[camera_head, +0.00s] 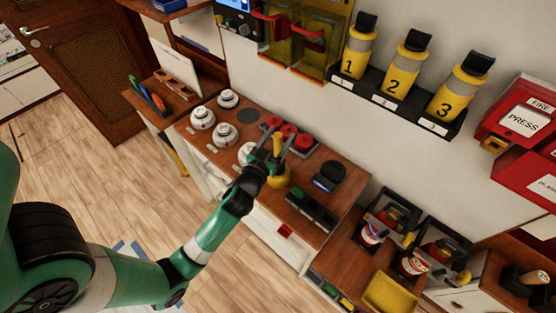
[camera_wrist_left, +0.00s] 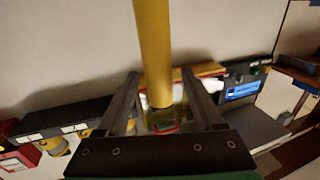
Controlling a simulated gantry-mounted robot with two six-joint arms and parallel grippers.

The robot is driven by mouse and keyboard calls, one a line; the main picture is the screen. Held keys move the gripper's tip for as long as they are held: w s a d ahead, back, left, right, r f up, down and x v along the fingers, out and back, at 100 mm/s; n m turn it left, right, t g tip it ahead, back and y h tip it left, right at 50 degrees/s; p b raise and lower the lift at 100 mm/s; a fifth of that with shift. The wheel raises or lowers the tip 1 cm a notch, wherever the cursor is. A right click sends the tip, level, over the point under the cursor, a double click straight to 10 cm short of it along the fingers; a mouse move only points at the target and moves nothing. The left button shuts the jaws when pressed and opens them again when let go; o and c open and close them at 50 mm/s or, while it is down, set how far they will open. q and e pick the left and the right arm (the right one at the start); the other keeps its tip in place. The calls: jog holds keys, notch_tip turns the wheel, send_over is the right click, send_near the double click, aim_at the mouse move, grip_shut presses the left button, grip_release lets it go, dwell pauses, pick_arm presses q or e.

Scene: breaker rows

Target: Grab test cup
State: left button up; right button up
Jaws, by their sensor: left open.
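A yellow cup-like piece (camera_head: 279,180) with an upright yellow handle stands on the wooden counter; I take it to be the test cup. My left gripper (camera_head: 268,152) is at the handle, above the yellow body, and partly hides it. In the left wrist view the yellow handle (camera_wrist_left: 153,45) runs down between the two open fingers, with gaps on both sides. My left gripper is open and not closed on it. My right gripper is not in view.
White round detectors (camera_head: 202,118) and red round pieces (camera_head: 290,131) sit close by on the counter (camera_head: 225,136). Yellow numbered cylinders (camera_head: 403,72) stand in a wall rack, with red fire boxes (camera_head: 519,122) further right.

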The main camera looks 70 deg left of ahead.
pick_arm(q)
jog(key=x, duration=0.2)
jog(key=shift+w+a, duration=0.2)
grip_shut()
jog(key=shift+r, duration=0.1)
dwell(1.1)
